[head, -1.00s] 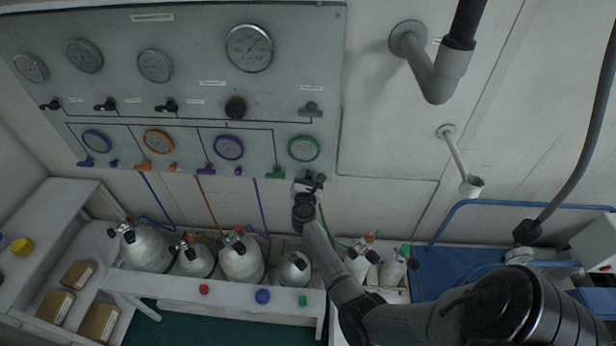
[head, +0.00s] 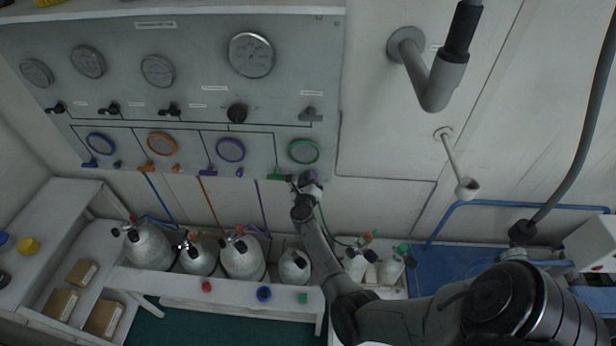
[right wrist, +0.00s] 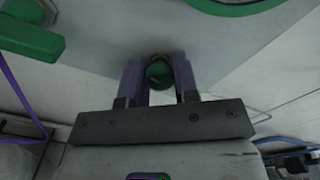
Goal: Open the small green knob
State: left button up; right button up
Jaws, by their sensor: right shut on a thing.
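The small green knob (right wrist: 159,73) shows in the right wrist view on the lower edge of the grey panel. My right gripper (right wrist: 158,80) is shut on it, one finger on each side. In the head view my right gripper (head: 306,182) is at the panel's lower right edge and hides the knob. The larger green valve handle (head: 278,177) is just left of it and also shows at the upper left in the right wrist view (right wrist: 28,38). The green-ringed gauge (head: 304,152) is above it. My left gripper is not in view.
Blue, orange and purple gauges with their valves line the panel (head: 200,100) to the left. Several white cylinders (head: 243,262) stand on the bench below. A green hose (head: 328,229) hangs beside my right arm. Grey pipes (head: 430,85) jut from the wall at right.

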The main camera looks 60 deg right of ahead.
jog(key=n+p, duration=0.2)
jog(key=n, duration=0.3)
jog(key=shift+r+n, duration=0.1)
jog(key=shift+n, duration=0.2)
jog(key=n+p, duration=0.1)
jog(key=n, duration=0.2)
jog(key=shift+n, duration=0.3)
jog(key=n+p, duration=0.2)
jog(key=n, duration=0.2)
jog(key=shift+n, duration=0.3)
jog(key=n, duration=0.2)
jog(key=shift+n+p, duration=0.3)
jog(key=shift+p, duration=0.05)
jog(key=shift+n, duration=0.7)
jog(key=o, duration=0.9)
